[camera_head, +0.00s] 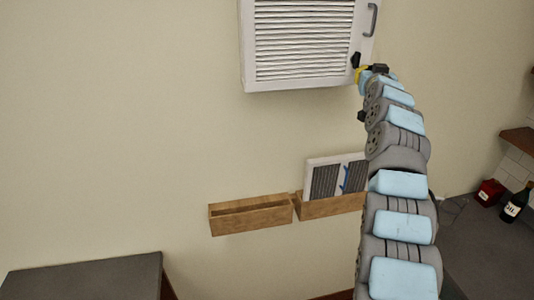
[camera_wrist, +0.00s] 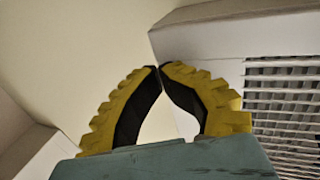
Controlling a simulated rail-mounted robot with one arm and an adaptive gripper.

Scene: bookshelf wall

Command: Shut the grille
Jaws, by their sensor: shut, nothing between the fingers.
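The grille (camera_head: 305,45) is a white louvred panel in a white frame, high on the wall at the top of the head view. Its grey bar handle (camera_head: 371,20) is on the right side of the frame. I cannot tell how far the grille stands from closed. My gripper (camera_head: 357,62) is at the grille's lower right corner, below the handle. In the wrist view my gripper (camera_wrist: 158,67) has its yellow-and-black fingertips together with nothing between them. The grille's slats (camera_wrist: 285,100) show right of the fingers; whether the fingers touch the frame is unclear.
Two wooden wall boxes (camera_head: 250,216) hang below the grille; the right one holds a white panel with dark patches (camera_head: 325,181). A dark-topped surface (camera_head: 85,278) is at lower left. A dark bottle (camera_head: 516,205) and red box (camera_head: 490,192) stand at right. The wall left of the grille is bare.

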